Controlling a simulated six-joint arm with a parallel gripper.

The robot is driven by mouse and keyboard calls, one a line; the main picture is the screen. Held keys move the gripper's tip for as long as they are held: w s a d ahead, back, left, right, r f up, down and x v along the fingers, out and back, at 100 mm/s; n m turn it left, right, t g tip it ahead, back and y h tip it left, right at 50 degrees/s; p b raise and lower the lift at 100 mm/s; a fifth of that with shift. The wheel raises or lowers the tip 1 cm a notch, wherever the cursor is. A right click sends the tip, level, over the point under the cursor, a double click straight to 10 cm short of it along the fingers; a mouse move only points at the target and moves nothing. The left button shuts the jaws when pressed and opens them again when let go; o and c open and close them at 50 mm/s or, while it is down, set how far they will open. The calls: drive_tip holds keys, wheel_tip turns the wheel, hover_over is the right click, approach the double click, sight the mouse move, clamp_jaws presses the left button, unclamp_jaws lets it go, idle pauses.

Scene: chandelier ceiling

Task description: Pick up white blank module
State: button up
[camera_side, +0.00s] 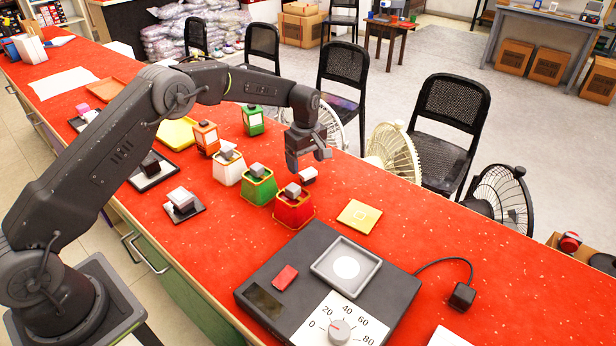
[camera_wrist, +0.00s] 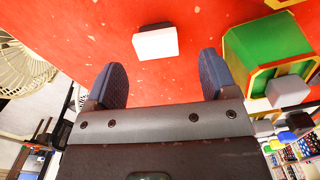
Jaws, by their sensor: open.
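A small white block with a dark back edge (camera_wrist: 156,42) lies on the red counter, ahead of and between the fingertips in the wrist view.
Close by stand a green holder (camera_side: 259,190), a red holder (camera_side: 293,211) and a white holder (camera_side: 228,172), each topped by a small block. A dark scale-like device (camera_side: 260,270) with a dial stands at the front. A yellow square plate (camera_side: 359,216) lies right of the red holder.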

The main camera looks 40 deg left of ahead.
sight(307, 171)
wheel_tip(307, 171, down, 5)
drive_tip(key=shift+w, duration=0.15)
drive_tip(key=shift+c, duration=0.4)
drive_tip(key=c, duration=0.9)
